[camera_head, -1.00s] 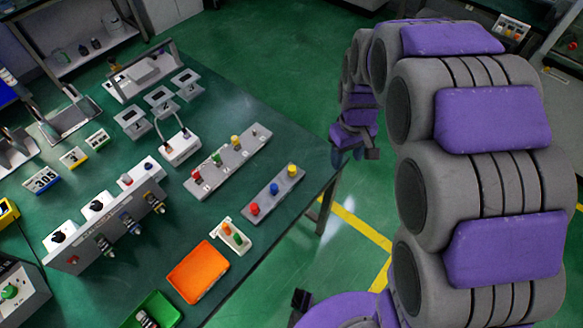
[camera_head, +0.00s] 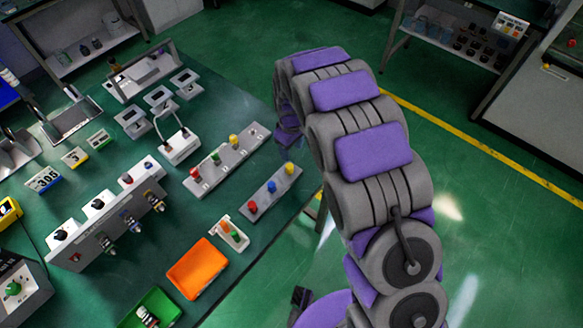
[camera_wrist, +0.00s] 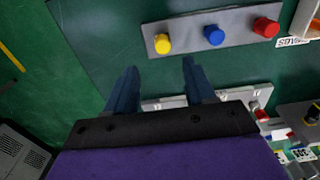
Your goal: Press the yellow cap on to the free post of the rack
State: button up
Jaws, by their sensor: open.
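A grey rack (camera_head: 222,163) on the green table carries a red, a green and a yellow cap (camera_head: 233,141). Its far right end has a small post without a coloured cap (camera_head: 253,128). A nearer grey strip (camera_head: 262,200) carries a red, a blue and another yellow cap (camera_head: 289,169). That strip's yellow cap also shows in the wrist view (camera_wrist: 162,44). My gripper (camera_wrist: 160,68) is open and empty, its blue fingers spread below the strip in the wrist view. In the head view, my gripper (camera_head: 288,140) is small and dark near the table's right edge.
An orange tray (camera_head: 197,268), a green tray (camera_head: 152,309) and a small holder with green and orange pieces (camera_head: 230,234) stand nearer. A panel with connectors (camera_head: 110,220) stands left. The floor right of the table is open.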

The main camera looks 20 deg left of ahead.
aim_at(289, 166)
jog(key=f+b, duration=0.1)
jog(key=f, duration=0.7)
jog(key=shift+a+b, duration=0.2)
jog(key=shift+b, duration=0.1)
jog(key=shift+a+f, duration=0.45)
jog(key=shift+f, duration=0.25)
jog(key=shift+d+r, duration=0.15)
jog(key=shift+d, duration=0.2)
jog(key=shift+s+a, duration=0.1)
jog(key=shift+a, duration=0.2)
jog(key=shift+d, duration=0.2)
jog(key=shift+a+p, duration=0.1)
jog(key=shift+p, duration=0.35)
jog(key=shift+c, duration=0.5)
grip_shut()
